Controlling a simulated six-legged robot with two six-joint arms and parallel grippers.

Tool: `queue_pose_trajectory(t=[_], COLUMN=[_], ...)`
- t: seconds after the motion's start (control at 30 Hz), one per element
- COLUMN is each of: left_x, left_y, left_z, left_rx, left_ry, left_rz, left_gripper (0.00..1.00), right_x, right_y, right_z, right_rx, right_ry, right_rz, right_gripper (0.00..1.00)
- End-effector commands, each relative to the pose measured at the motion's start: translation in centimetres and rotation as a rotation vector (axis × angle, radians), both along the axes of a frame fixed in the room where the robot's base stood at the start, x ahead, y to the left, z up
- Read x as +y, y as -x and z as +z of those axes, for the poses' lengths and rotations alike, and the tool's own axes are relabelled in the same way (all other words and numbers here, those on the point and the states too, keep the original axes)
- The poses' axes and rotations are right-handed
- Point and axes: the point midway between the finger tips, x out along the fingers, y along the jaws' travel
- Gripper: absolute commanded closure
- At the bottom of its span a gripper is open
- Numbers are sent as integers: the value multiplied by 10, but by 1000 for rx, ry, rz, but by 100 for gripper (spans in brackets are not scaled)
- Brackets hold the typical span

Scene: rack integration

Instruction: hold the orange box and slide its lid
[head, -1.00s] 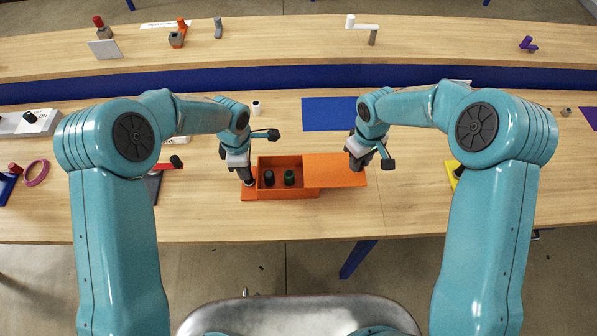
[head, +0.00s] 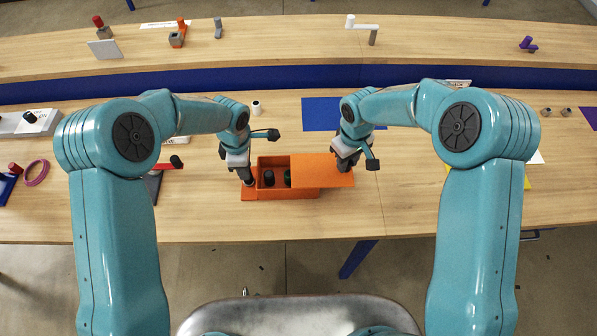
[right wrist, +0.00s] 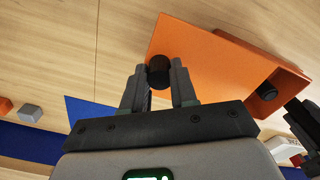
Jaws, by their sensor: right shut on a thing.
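The orange box (head: 290,194) lies on the near table with its left part open. A dark cylinder (head: 268,178) stands inside, and a dark green one (head: 287,178) is partly covered by the lid. The orange lid (head: 318,172) covers the right part and overhangs the right end. My right gripper (head: 343,166) is shut on the lid's dark knob (right wrist: 158,70), between its fingers in the right wrist view. My left gripper (head: 248,181) is at the box's left end; its fingers are too small to tell open from shut.
A blue mat (head: 320,114) lies behind the box. A white cylinder (head: 256,107) stands behind on the left. A pink ring (head: 37,172) lies far left. The table just in front of the box is clear.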

Motion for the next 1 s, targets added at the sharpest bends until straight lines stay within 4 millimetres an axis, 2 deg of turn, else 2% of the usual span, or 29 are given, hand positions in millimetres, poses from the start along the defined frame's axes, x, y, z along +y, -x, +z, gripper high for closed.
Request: queue_pose_trajectory(t=[0.43, 1.0], left_x=[-1, -2], left_y=[0, 1], left_z=[-1, -1], left_rx=[1, 1], left_ry=[2, 2], left_rz=[-1, -1], left_gripper=[93, 93], right_x=[5, 36], right_y=[0, 0], right_z=[0, 0], right_rx=[-1, 0], right_ry=[-2, -1], right_rz=[0, 1], right_gripper=[92, 92])
